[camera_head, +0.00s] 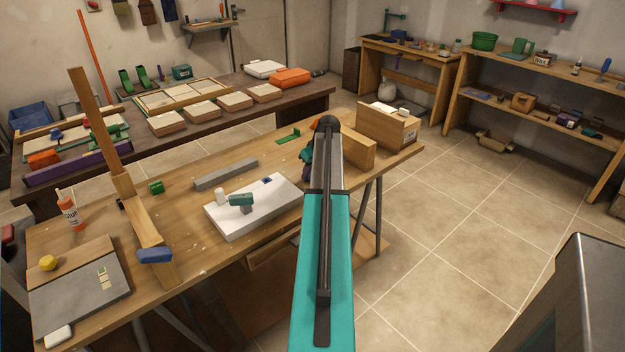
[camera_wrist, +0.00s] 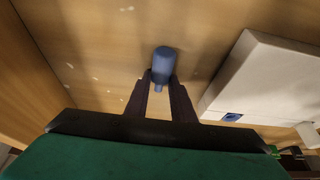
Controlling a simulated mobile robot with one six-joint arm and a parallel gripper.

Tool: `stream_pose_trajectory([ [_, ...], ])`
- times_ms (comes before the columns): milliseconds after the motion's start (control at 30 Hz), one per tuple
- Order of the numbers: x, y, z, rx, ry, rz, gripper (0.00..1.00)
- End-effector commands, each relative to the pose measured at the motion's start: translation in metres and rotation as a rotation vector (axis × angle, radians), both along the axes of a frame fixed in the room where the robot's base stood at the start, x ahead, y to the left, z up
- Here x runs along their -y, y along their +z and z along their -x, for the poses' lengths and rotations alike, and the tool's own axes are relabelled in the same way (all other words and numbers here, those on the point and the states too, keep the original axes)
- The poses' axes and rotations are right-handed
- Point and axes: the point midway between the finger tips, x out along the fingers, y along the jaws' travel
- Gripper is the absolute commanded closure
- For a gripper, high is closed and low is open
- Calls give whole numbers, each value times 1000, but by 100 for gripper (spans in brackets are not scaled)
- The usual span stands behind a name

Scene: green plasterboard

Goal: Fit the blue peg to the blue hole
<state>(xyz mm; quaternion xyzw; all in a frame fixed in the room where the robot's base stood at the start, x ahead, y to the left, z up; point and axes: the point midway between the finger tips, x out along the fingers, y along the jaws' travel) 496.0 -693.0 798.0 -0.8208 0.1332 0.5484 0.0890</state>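The blue peg (camera_wrist: 163,62) is between the tips of my gripper (camera_wrist: 162,80) in the wrist view. Both dark fingers touch its sides, and the gripper looks shut on it. Whether the peg touches the table cannot be told. The white board (camera_head: 228,224) lies on the workbench in the head view, with the blue hole (camera_head: 267,180) near its far edge. In the wrist view the board (camera_wrist: 265,75) is to the right of the peg, and the blue hole (camera_wrist: 232,117) is empty near its corner. The peg is hidden behind my arm in the head view.
A teal piece (camera_head: 241,199) and a white cylinder (camera_head: 220,197) stand on the board. A grey bar (camera_head: 226,174) lies behind it. A wooden box (camera_head: 388,125) stands at the bench's right end. A wooden post (camera_head: 101,127) and glue stick (camera_head: 69,210) are left.

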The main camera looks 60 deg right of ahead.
Motion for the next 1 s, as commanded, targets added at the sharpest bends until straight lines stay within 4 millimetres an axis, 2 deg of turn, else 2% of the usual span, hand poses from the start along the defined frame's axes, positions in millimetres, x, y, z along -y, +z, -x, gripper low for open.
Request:
stream_pose_trajectory([
  [467,1,5,0,0,-1,0,99],
  [867,1,37,1,1,0,1,99],
  [1000,-6,36,22,0,-3,1,99],
])
